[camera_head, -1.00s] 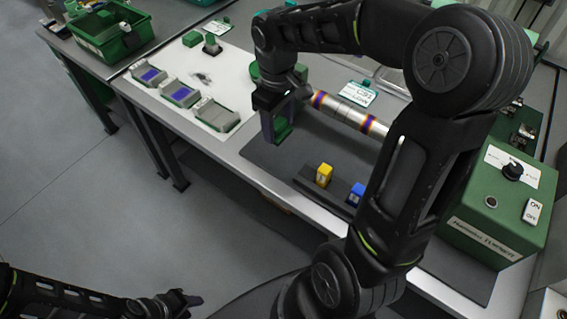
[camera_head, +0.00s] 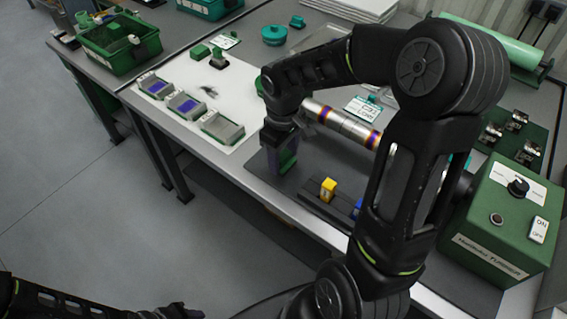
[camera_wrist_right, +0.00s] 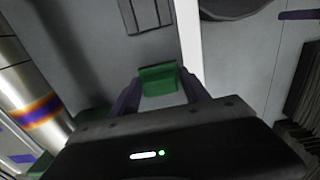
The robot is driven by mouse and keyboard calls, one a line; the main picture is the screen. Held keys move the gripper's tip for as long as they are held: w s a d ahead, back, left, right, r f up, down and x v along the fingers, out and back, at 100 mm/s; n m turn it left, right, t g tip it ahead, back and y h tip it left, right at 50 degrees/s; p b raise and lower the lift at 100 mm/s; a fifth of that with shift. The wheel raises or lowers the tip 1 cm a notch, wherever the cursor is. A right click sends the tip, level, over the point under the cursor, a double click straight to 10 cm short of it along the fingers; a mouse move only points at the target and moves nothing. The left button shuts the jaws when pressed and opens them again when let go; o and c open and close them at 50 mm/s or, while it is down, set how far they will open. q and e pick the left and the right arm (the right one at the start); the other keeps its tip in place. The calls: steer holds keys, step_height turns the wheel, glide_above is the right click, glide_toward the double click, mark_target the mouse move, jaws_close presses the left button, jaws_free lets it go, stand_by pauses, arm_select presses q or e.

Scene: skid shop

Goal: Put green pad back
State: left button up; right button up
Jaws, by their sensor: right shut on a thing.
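My right gripper (camera_head: 281,163) is shut on the green pad (camera_head: 290,164) and points down over the grey mat at the bench's front. In the right wrist view the green pad (camera_wrist_right: 160,80) sits between the two fingertips (camera_wrist_right: 165,90). A dark rack (camera_head: 308,194) near the front edge carries a yellow block (camera_head: 328,188) and a blue block (camera_head: 358,207), partly hidden by my arm. The gripper is left of and behind the yellow block. I cannot tell whether the pad touches the mat. My left gripper (camera_head: 182,312) is at the bottom edge, mostly cut off.
A metal tube with coloured bands (camera_head: 343,125) lies right of the gripper. Grey trays (camera_head: 187,105) stand on a white board to the left. A green crate (camera_head: 120,48) is at the far left. A green control box (camera_head: 500,225) stands on the right.

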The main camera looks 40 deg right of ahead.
mark_target(284, 165)
steer(key=shift+f, duration=1.65)
steer(key=shift+f, duration=0.15)
steer(key=o, duration=1.3)
step_height(284, 165, up, 12)
steer(key=shift+a+r, duration=0.1)
steer(key=shift+r, duration=0.1)
